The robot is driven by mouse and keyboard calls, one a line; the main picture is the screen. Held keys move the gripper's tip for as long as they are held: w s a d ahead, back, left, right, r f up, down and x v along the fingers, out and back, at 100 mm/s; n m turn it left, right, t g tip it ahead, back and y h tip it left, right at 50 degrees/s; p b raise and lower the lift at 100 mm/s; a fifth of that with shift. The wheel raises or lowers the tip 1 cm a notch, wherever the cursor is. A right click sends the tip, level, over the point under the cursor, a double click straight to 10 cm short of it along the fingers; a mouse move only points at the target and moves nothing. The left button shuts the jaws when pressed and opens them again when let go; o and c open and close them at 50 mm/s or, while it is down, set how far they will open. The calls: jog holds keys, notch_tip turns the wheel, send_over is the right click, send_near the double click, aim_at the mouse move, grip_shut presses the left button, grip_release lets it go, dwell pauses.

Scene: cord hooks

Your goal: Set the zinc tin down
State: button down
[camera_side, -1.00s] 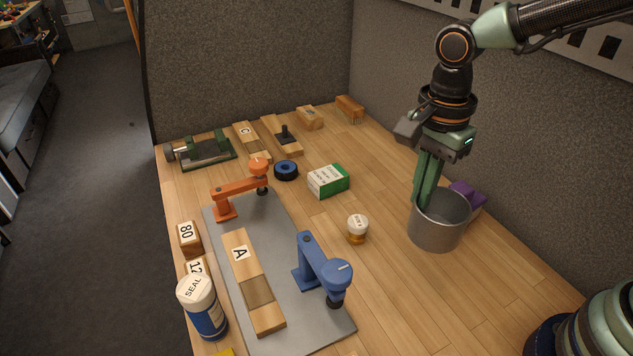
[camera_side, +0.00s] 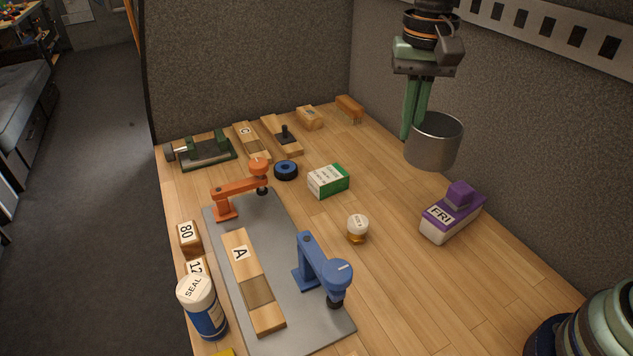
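The zinc tin (camera_side: 434,145) is a plain grey metal cylinder, open at the top. It hangs in the air above the right part of the bench, upright or nearly so. My gripper (camera_side: 412,132) points down with its green fingers at the tin's left wall. The fingers are close together and shut on that wall; the inner fingertip is hidden by the tin.
A purple and white block marked FRI (camera_side: 452,216) stands on the bench below and right of the tin. A green and white box (camera_side: 328,181) and a small white-capped jar (camera_side: 357,229) stand to the left. Blue (camera_side: 322,272) and orange (camera_side: 240,188) clamps sit on a grey mat.

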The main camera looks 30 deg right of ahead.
jog(key=w+d+f+n, duration=0.1)
jog(key=w+d+n, duration=0.6)
jog(key=n, duration=0.7)
jog(key=w+d+n, duration=0.5)
jog(key=w+n, duration=0.4)
jog(key=n, duration=0.5)
notch_tip(320, 180, down, 20)
jog(key=shift+f, duration=0.15)
jog(key=shift+f, duration=0.1)
jog(key=c, duration=1.1)
grip_release()
